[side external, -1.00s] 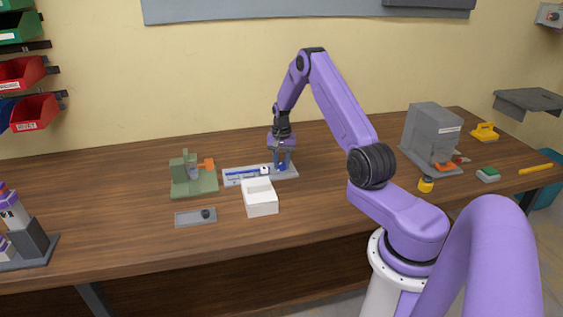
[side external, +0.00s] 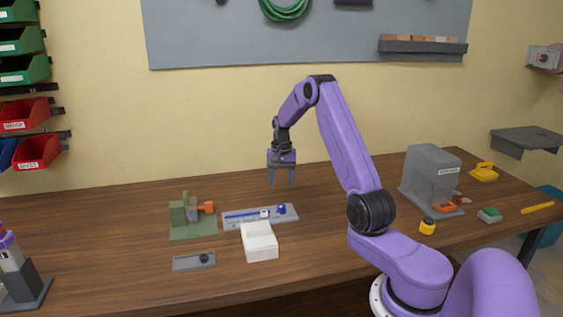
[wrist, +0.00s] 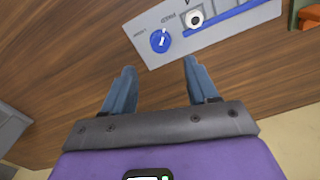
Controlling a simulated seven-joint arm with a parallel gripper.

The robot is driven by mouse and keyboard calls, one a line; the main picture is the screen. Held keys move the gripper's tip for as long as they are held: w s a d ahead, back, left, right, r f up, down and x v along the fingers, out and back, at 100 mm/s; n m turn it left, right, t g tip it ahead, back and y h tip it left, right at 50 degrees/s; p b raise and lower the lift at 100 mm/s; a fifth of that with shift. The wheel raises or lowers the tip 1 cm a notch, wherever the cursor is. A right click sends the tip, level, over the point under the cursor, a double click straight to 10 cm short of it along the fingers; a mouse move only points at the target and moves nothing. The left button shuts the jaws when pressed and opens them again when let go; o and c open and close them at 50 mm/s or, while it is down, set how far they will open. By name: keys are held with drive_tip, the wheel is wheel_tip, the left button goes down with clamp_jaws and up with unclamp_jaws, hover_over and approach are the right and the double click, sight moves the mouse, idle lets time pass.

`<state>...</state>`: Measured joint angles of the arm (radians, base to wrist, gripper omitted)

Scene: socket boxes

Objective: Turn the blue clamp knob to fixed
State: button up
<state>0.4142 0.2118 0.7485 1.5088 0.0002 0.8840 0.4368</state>
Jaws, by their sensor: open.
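The blue clamp knob (side external: 281,209) stands at the right end of a light grey plate (side external: 232,225) on the table. In the wrist view the round knob (wrist: 160,41) carries a short white mark, with small printed words on the plate beside it; which word the mark points to is hard to tell. A blue strip (wrist: 232,21) and a white round piece with a dark centre (wrist: 194,18) are on the same plate. My gripper (side external: 282,186) is open and empty, above and apart from the knob. Its two fingers (wrist: 159,68) point toward the knob.
A white open box (side external: 259,253) stands just in front of the plate. A green fixture with an orange part (side external: 192,228) is to the left, with a small grey plate (side external: 188,263) before it. A grey machine (side external: 432,175) stands right. The table behind the plate is clear.

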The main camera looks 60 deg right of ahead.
wheel_tip(320, 180, up, 8)
drive_tip(key=shift+f, duration=0.25)
drive_tip(key=shift+a, duration=0.1)
drive_tip(key=s+a+r+n, duration=0.2)
drive_tip(key=a+n, duration=0.3)
drive_tip(key=a, duration=0.9)
drive_tip(key=s+a+r+n, duration=0.2)
drive_tip(key=a+n, duration=0.4)
drive_tip(key=a, duration=0.8)
drive_tip(key=s+a+n, duration=0.2)
drive_tip(key=s+n, duration=0.2)
drive_tip(key=s, duration=0.5)
drive_tip(key=s+a+n, duration=0.3)
drive_tip(key=s+n, duration=0.2)
drive_tip(key=s, duration=0.4)
drive_tip(key=s+a+f+n, duration=0.1)
drive_tip(key=s+a+n, duration=0.2)
drive_tip(key=s, duration=0.6)
drive_tip(key=shift+s+a+n, duration=0.2)
drive_tip(key=shift+s+n, duration=0.15)
drive_tip(key=shift+n, duration=0.55)
